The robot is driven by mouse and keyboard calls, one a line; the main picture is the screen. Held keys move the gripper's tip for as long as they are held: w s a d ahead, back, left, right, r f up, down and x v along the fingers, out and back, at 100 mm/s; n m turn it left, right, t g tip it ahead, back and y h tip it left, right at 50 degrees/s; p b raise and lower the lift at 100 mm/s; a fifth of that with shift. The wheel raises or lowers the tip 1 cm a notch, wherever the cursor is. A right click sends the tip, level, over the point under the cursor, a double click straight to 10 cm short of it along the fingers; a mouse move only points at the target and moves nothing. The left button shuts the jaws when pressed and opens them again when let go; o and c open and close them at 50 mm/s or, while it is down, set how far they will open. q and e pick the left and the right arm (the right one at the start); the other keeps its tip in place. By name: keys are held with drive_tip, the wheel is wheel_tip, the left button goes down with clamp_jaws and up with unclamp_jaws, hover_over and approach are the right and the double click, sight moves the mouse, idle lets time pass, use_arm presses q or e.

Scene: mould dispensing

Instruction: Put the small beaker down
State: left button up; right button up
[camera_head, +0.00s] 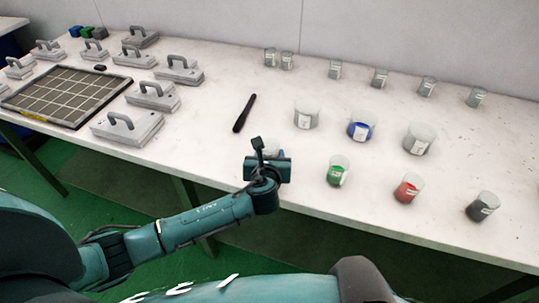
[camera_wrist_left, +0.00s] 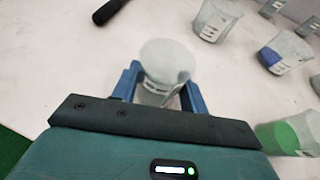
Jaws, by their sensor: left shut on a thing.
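The small beaker (camera_wrist_left: 165,65) is clear with a pale look and a printed label. It stands between the blue fingers of my left gripper (camera_wrist_left: 160,88), which is shut on it, in the left wrist view. In the head view my left gripper (camera_head: 268,163) is at the table's front edge, left of the green beaker, and hides most of the small beaker. Whether the beaker's base touches the white table (camera_head: 220,110) cannot be told. My right gripper is not in view.
A green beaker (camera_head: 338,171), a red one (camera_head: 408,188) and a dark one (camera_head: 483,206) stand to the right. Larger beakers (camera_head: 306,116) stand behind, with several small ones (camera_head: 380,78) at the back. A black stick (camera_head: 244,114) lies nearby. Handled metal moulds (camera_head: 128,127) are left.

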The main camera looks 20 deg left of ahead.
use_arm(q)
drive_tip(key=shift+f, duration=0.1)
drive_tip(key=o, duration=1)
